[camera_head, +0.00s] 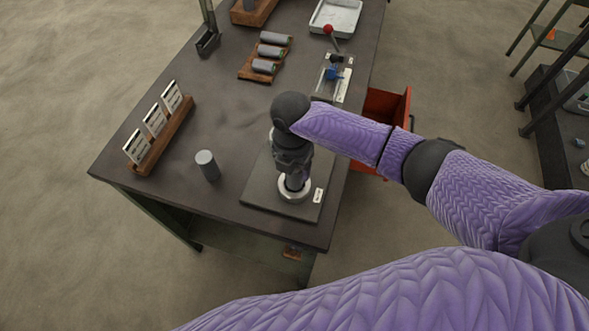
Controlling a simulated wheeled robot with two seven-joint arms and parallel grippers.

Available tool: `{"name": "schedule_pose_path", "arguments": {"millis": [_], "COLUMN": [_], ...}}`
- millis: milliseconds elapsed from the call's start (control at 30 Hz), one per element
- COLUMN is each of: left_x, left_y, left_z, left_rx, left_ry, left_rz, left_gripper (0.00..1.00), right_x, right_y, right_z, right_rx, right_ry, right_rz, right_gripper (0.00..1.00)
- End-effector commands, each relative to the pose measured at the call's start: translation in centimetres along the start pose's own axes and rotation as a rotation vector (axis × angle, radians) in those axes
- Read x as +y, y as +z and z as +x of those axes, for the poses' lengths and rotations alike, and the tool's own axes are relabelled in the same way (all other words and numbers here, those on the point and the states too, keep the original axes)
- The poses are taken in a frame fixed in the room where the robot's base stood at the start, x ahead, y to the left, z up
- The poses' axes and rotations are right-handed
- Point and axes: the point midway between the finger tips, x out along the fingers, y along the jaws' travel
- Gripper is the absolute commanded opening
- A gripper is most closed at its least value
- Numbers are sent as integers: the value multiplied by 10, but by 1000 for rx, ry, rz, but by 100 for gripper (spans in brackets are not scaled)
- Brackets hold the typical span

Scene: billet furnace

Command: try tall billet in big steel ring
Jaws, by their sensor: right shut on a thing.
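My right gripper (294,176) points down over the dark plate at the table's front right. It is shut on a dark grey cylinder, the billet (296,182), which is mostly hidden by the fingers. The pale big steel ring (294,196) lies on the plate directly around the billet's lower end as seen from above. I cannot tell how deep the billet sits in the ring or whether it touches it. My left gripper is not in view.
Another grey billet (207,165) stands upright left of the dark plate (265,193). A wooden rack of cards (160,137) is at the left edge. Several billets lie on a wooden tray (248,74) further back. A red bin (388,110) is beyond the right edge.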

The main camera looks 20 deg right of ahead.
Motion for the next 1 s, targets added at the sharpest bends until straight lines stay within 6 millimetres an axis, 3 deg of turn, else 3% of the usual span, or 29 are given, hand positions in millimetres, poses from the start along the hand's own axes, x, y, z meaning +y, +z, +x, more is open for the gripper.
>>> {"name": "schedule_pose_path", "arguments": {"millis": [533,867,1000], "left_x": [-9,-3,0], "left_y": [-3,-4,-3], "left_z": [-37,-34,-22], "left_rx": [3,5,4], "left_ry": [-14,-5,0], "left_rz": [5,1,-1], "left_gripper": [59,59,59], "right_x": [0,1,2], "right_y": [1,2,6], "right_z": [-37,-36,-40], "right_rx": [-3,-3,0], "right_ry": [5,6,7], "right_rz": [1,19,205], "right_gripper": [0,0,0]}}
